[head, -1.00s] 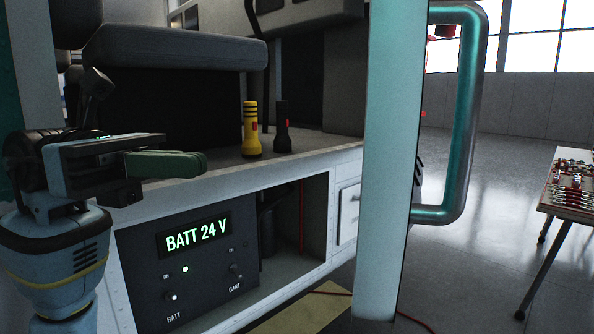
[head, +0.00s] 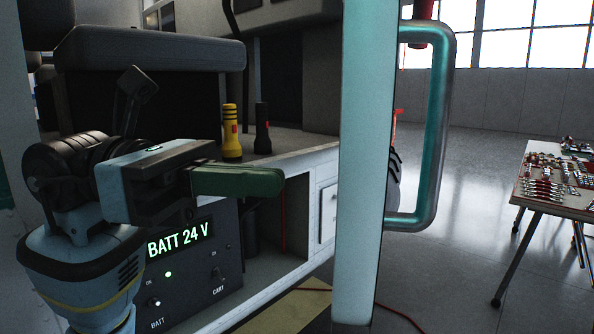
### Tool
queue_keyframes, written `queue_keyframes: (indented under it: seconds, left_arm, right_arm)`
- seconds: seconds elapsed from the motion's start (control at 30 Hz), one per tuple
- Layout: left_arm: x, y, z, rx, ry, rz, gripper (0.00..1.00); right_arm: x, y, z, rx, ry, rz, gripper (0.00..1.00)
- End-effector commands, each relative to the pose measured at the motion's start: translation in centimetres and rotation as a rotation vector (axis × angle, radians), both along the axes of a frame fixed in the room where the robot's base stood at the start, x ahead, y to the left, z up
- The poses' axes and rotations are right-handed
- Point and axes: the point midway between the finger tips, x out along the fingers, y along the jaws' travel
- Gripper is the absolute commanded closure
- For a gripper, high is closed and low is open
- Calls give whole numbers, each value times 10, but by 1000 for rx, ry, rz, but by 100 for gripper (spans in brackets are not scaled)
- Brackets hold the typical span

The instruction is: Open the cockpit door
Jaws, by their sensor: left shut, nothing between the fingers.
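The cockpit door (head: 366,170) shows nearly edge-on as a tall pale teal panel right of centre. It stands out from the cockpit opening, and the interior is visible to its left. Its large grey and teal loop handle (head: 437,125) is on the right side of the panel. My left gripper (head: 240,181) is in front of the cockpit opening, left of the door. Its green fingers are shut with nothing between them, pointing right, and appear clear of the door and handle. My right gripper is not in view.
A seat (head: 150,50), a yellow flashlight (head: 231,133) and a black flashlight (head: 262,130) are in the cockpit. A battery panel (head: 190,270) is below. A tool table (head: 550,195) stands at right. Floor between door and table is mostly clear; a red cable (head: 400,315) lies there.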

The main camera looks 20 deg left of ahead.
Motion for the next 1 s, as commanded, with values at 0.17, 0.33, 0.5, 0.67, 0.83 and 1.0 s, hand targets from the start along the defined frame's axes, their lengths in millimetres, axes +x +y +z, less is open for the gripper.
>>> queue_keyframes:
  seconds: [0.17,0.33,0.5,0.67,0.83,1.0]
  left_arm:
    - [4,-26,2,-2,-1,-3,100]
    - [8,-39,0,0,1,-1,100]
    - [9,-43,0,0,1,0,100]
    - [9,-43,-1,0,1,0,100]
    - [9,-43,0,0,2,1,100]
    - [14,-46,1,-3,3,5,100]
  right_arm:
    - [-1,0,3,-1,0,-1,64]
    - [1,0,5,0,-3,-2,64]
    - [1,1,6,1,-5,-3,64]
    - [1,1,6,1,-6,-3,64]
    - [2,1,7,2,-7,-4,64]
    - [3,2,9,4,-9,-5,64]
